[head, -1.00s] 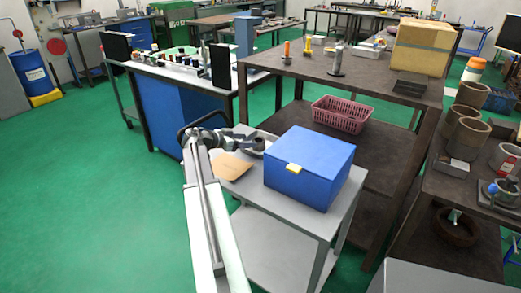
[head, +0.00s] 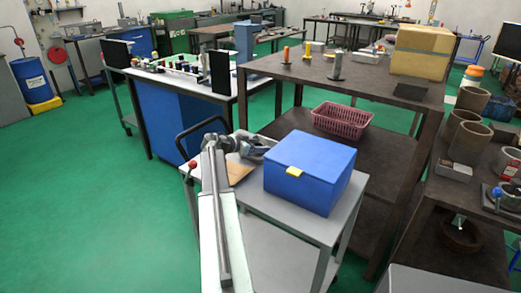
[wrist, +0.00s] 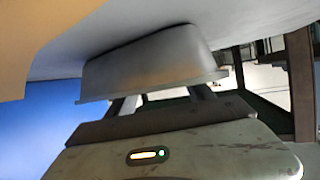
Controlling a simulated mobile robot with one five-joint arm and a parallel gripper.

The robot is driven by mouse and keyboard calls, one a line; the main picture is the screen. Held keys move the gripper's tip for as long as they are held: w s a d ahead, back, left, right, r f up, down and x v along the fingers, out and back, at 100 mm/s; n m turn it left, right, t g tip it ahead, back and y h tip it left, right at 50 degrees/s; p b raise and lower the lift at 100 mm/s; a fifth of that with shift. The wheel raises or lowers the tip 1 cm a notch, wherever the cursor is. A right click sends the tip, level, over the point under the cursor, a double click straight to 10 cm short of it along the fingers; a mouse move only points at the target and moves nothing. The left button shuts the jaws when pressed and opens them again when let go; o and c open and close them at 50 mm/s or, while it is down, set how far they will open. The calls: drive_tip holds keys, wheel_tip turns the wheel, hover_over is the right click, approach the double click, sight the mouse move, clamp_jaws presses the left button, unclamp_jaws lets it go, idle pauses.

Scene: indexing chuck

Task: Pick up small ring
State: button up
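I cannot make out the small ring in either view. My gripper (head: 262,147) is over the back left of the small grey trolley table (head: 296,228), left of the blue box (head: 309,172). In the wrist view its two dark fingers (wrist: 162,98) stand apart, with a gap between them and nothing visible in it. A grey metal dish (wrist: 155,55) is just beyond the fingers, against the pale table top, which appears at the top of that view. The inside of the dish is hidden. I cannot tell whether the fingers touch the dish.
The blue box has a yellow latch. A dark brown bench with a pink basket (head: 341,119) stands behind. Green floor is open at left.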

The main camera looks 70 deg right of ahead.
clamp_jaws()
